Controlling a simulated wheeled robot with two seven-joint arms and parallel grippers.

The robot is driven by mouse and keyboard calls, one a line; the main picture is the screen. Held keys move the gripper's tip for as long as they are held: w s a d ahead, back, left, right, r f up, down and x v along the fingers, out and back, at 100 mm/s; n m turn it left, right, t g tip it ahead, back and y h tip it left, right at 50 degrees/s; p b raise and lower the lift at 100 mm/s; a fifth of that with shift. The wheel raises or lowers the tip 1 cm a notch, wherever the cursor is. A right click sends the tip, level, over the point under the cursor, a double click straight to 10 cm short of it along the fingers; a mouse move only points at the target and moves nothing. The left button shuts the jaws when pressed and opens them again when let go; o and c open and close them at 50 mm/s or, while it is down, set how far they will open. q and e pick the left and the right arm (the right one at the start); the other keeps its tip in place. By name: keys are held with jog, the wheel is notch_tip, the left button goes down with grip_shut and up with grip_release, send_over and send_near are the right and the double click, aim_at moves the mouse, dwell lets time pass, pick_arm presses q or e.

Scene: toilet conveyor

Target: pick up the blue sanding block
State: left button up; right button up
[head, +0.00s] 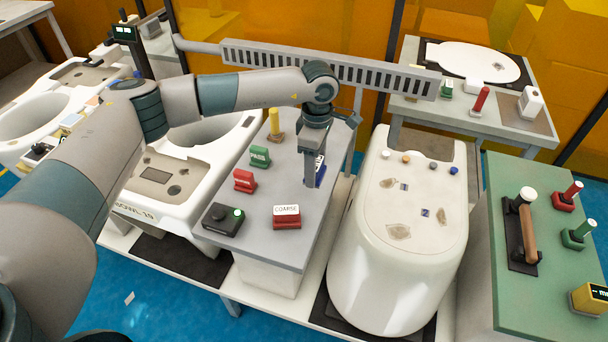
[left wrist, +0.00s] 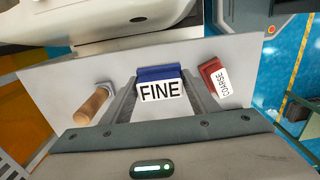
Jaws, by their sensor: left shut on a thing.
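The blue sanding block (left wrist: 158,73) has a white label reading FINE. It sits between the two fingers of my left gripper (left wrist: 160,100), which is shut on it, in the left wrist view. In the head view the left gripper (head: 313,180) points down at the right edge of the grey table (head: 258,215), and only a bit of the blue block (head: 321,172) shows beside it. I cannot tell whether the block touches the table. My right gripper is not in view.
A red COARSE block (head: 287,222), a red stamp (head: 244,181), a green PASS stamp (head: 260,157), a yellow-handled tool (head: 275,124) and a black button box (head: 223,218) share the table. A white toilet (head: 395,270) stands to its right, another toilet (head: 165,205) to its left.

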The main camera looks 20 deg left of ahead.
pick_arm(q)
jog(key=s+d+r+b, duration=0.2)
jog(key=d+r, duration=0.2)
jog(key=d, duration=0.3)
jog(key=shift+s+d+r+b, duration=0.25)
jog(key=shift+r+b, duration=0.1)
jog(key=o, duration=0.4)
jog(key=shift+c, duration=1.1)
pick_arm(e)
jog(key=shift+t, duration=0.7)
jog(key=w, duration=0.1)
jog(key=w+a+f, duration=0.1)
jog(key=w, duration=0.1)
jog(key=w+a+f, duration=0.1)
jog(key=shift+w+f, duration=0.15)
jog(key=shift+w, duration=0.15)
